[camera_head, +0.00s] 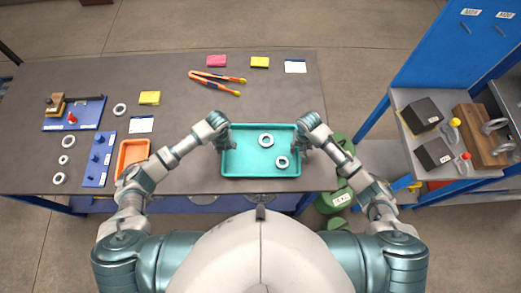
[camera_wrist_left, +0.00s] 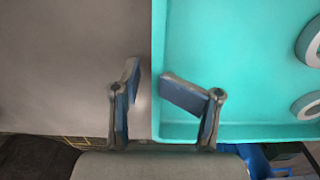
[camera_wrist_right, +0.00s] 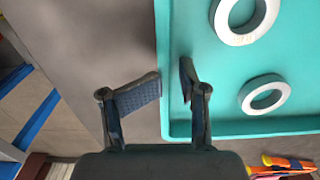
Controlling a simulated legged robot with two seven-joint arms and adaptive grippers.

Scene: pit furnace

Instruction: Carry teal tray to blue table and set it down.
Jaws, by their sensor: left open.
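The teal tray (camera_head: 232,172) lies flat at the front right of the grey-topped table, with two pale rings (camera_head: 266,140) (camera_head: 282,162) in it. My left gripper (camera_head: 222,140) is at its left wall. The left wrist view shows its open fingers (camera_wrist_left: 148,84) either side of the tray wall. My right gripper (camera_head: 302,140) is at the right wall. In the right wrist view its fingers (camera_wrist_right: 172,82) are apart, one outside the wall and one over the inside. A blue-framed table (camera_head: 400,88) with a blue back panel stands at the right.
The right table holds dark boxes (camera_head: 421,115) and a wooden block with metal rings (camera_head: 480,135). Green canisters (camera_head: 335,200) stand on the floor between the tables. On the grey table are an orange tray (camera_head: 133,155), a blue peg board (camera_head: 98,160), notes and orange-handled pliers (camera_head: 217,82).

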